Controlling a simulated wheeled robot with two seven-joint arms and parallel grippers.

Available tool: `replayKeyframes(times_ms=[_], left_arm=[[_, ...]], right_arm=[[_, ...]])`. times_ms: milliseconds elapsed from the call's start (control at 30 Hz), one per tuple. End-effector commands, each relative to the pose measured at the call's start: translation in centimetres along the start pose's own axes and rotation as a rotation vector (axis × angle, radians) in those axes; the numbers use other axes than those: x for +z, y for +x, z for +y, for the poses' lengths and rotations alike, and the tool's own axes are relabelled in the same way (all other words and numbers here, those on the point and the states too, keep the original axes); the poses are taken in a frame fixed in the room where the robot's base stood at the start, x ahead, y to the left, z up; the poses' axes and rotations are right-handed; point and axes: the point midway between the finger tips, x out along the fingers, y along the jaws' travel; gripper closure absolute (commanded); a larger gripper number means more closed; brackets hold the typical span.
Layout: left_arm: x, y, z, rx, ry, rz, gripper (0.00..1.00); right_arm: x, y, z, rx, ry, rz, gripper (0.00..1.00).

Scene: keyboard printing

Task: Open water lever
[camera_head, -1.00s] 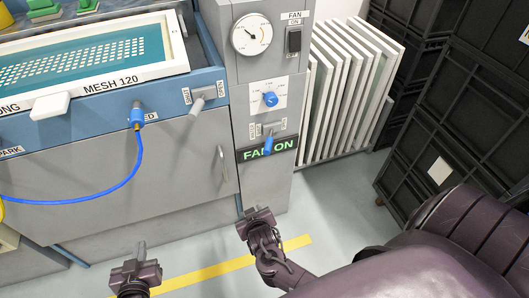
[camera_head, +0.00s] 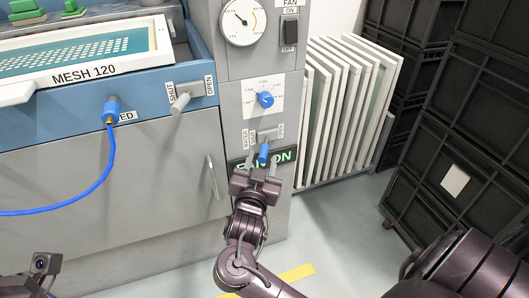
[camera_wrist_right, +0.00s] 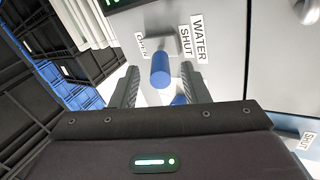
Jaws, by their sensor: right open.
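The water lever (camera_head: 263,153) is a short blue handle on the grey column, between its SHUT and OPEN labels and above the green FAN ON sign. In the right wrist view the lever (camera_wrist_right: 160,70) sticks out toward the camera, with WATER SHUT on its right and OPEN on its left. My right gripper (camera_head: 260,172) is open just in front of it, its fingers on either side of the handle; I cannot tell whether they touch it. My left gripper (camera_head: 38,272) shows only partly at the bottom left, its fingers unclear.
A blue dial (camera_head: 265,99), a gauge (camera_head: 243,21) and a fan switch (camera_head: 290,31) sit higher on the column. White frames (camera_head: 340,110) and black crates (camera_head: 455,140) stand on the right.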

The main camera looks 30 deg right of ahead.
Motion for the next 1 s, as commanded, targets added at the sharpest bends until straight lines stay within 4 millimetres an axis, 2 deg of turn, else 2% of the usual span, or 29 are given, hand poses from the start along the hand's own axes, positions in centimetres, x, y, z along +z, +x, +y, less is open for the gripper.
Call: replayKeyframes(times_ms=[100, 300, 667, 1000], left_arm=[[0.1, -0.6, 0.0, 0.004, 0.001, 0.005, 1.0], [0.2, -0.8, 0.1, 0.008, 0.003, 0.011, 1.0], [0.3, -0.8, 0.1, 0.009, 0.003, 0.01, 1.0], [0.3, -0.8, 0.1, 0.009, 0.003, 0.009, 1.0]], right_arm=[[0.1, 2.3, 0.0, -0.001, -0.001, 0.005, 0.59], [0.1, 4.6, 0.0, -0.002, -0.001, 0.002, 0.59], [0.1, 5.2, 0.0, -0.002, -0.002, -0.001, 0.59], [0.1, 5.1, 0.0, -0.002, -0.001, -0.001, 1.0]])
